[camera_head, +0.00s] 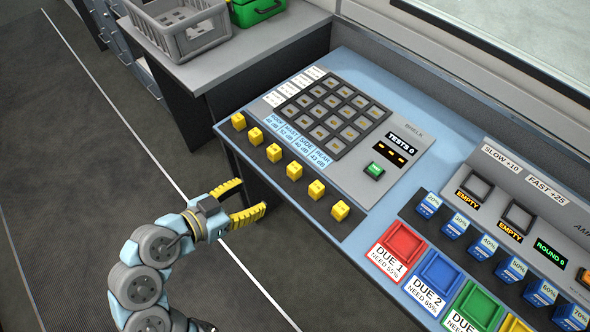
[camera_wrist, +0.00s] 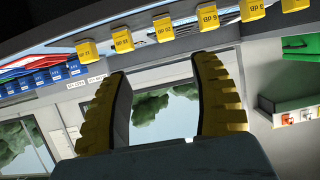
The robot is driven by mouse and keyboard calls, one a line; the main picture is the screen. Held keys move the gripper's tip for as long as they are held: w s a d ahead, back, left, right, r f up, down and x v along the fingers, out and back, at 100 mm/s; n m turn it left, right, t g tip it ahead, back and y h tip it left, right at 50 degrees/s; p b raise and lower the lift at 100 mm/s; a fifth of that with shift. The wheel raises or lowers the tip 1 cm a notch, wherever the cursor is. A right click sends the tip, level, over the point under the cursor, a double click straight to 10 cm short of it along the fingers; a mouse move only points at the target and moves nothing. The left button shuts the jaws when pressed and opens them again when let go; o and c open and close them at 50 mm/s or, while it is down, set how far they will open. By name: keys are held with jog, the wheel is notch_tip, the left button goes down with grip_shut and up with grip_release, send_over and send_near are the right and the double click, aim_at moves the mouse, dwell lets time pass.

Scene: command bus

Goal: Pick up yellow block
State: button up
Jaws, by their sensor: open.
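Several small yellow blocks stand in a row on the dark front strip of the blue console. In the head view they run from the far-left block (camera_head: 238,121) to the near-right block (camera_head: 340,210). My gripper (camera_head: 252,197) has yellow ribbed fingers and is open and empty, off the console's front edge and apart from the blocks. In the wrist view the open gripper (camera_wrist: 165,68) has the row across the top, beyond its fingertips, with one labelled yellow block (camera_wrist: 163,28) roughly above the gap. The labels are too small to read surely.
The blue console (camera_head: 400,215) carries a grey keypad panel (camera_head: 335,115), coloured trays including a red one (camera_head: 397,247), and blue blocks (camera_head: 455,226). A grey crate (camera_head: 188,45) and a green box (camera_head: 258,10) sit on the desk behind. The floor left of the console is clear.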

aim_at(290, 172)
jog(key=p+x, duration=0.1)
jog(key=x, duration=0.9)
jog(key=shift+w+d, duration=0.1)
jog(key=shift+d, duration=0.05)
jog(key=shift+w+a+p+x, duration=0.1)
jog(key=shift+p+x, duration=0.1)
jog(key=shift+x, duration=0.9)
jog(key=shift+w+a+p+x, duration=0.1)
jog(key=shift+w+p+x, duration=0.05)
jog(key=shift+x, duration=0.95)
jog(key=shift+w+a+p+x, duration=0.1)
jog(key=shift+p+x, duration=0.1)
jog(key=shift+x, duration=0.9)
grip_shut()
